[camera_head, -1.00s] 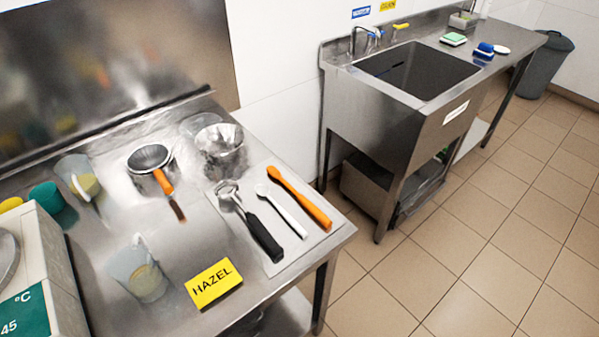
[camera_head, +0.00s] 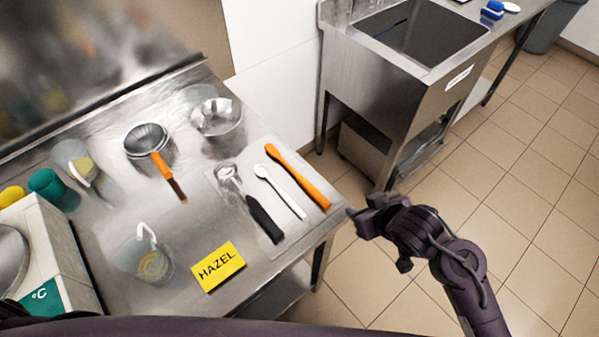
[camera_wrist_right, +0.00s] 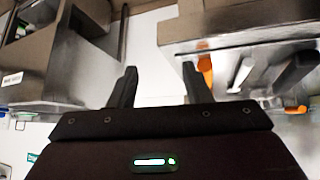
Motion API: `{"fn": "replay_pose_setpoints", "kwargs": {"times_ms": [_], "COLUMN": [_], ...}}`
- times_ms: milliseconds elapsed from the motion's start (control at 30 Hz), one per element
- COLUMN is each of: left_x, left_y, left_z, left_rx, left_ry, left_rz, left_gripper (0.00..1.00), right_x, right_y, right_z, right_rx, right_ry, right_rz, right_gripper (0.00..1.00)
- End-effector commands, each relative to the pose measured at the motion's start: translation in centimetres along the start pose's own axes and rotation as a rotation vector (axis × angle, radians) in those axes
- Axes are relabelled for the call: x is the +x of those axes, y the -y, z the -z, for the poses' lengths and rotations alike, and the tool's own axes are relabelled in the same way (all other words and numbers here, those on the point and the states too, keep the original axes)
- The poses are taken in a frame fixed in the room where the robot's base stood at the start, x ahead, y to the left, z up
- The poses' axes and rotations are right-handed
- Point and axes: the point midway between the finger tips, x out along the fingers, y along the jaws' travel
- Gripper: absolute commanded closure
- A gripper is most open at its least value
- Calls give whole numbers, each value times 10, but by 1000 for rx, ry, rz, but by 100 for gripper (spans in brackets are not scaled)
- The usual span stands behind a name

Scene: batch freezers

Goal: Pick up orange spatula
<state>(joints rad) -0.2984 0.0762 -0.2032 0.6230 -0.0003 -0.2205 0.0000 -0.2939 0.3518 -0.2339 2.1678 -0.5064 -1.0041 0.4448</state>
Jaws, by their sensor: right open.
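The orange spatula (camera_head: 299,178) lies flat on the steel table, the rightmost of three utensils near the table's right edge. It also shows at the right in the right wrist view (camera_wrist_right: 205,68), beyond one finger. My right gripper (camera_head: 357,212) is just off the table's right edge, beside the spatula's lower end and apart from it. In the right wrist view its two fingers (camera_wrist_right: 158,85) are spread with nothing between them. My left gripper is not in view.
A white spatula (camera_head: 280,192) and a black-handled scoop (camera_head: 262,218) lie beside the orange one. A yellow HAZEL sign (camera_head: 218,267), a clear jug (camera_head: 140,264), a strainer (camera_head: 147,138) and a steel bowl (camera_head: 218,117) share the table (camera_head: 190,228). The steel sink (camera_head: 420,40) stands beyond a gap.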

Motion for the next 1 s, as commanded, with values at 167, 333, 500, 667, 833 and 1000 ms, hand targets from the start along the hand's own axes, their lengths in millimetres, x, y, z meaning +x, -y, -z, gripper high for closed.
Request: {"fn": "replay_pose_setpoints", "kwargs": {"times_ms": [167, 333, 500, 667, 833, 1000], "left_x": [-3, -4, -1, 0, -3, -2], "left_y": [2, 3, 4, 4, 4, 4], "left_z": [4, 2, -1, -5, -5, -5], "left_rx": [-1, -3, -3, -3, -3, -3], "left_ry": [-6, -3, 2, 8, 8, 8], "left_rz": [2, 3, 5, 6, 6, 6], "left_gripper": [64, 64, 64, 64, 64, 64], "right_x": [-10, -17, -4, 12, 36, 54], "right_y": [26, 42, 49, 53, 59, 63], "right_z": [26, 29, 29, 32, 39, 39], "right_rx": [-117, -167, -171, -170, -171, -172], "right_ry": [-81, -93, -94, -94, -94, -95], "right_rz": [128, 211, 232, 230, 230, 229], "right_gripper": [56, 56, 56, 56, 56, 56]}}
